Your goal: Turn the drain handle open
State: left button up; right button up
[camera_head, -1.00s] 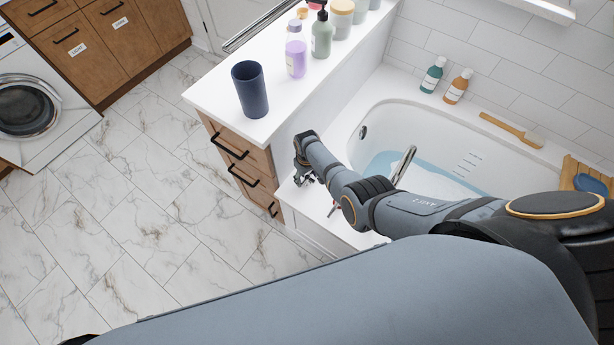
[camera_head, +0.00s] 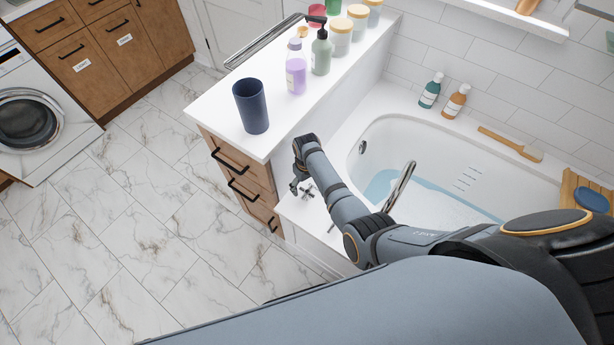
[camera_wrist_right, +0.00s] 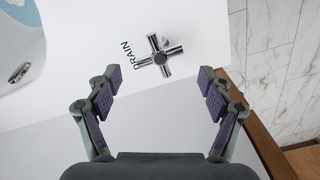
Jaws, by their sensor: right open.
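The drain handle (camera_wrist_right: 160,56) is a chrome cross-shaped knob on the white tub ledge (camera_wrist_right: 92,75). The word DRAIN is printed beside it in the right wrist view. In the head view the handle (camera_head: 308,190) shows on the ledge at the tub's near left corner. My right gripper (camera_wrist_right: 160,85) is open and empty, its two fingers apart on either side of and short of the handle. In the head view the right gripper (camera_head: 297,187) is small and sits close beside the handle, partly hidden by its own wrist. My left gripper is not in view.
The bathtub (camera_head: 420,135) holds blue water and foam, with a chrome spout (camera_head: 401,185) rising near my right forearm. A counter (camera_head: 225,105) with a dark cup (camera_head: 251,106) and several bottles stands close left of my wrist. The marble floor (camera_head: 130,230) is clear.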

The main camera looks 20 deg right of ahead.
aim_at(307, 192)
notch_tip(307, 192, up, 6)
jog(key=shift+r, duration=0.25)
dwell(0.5)
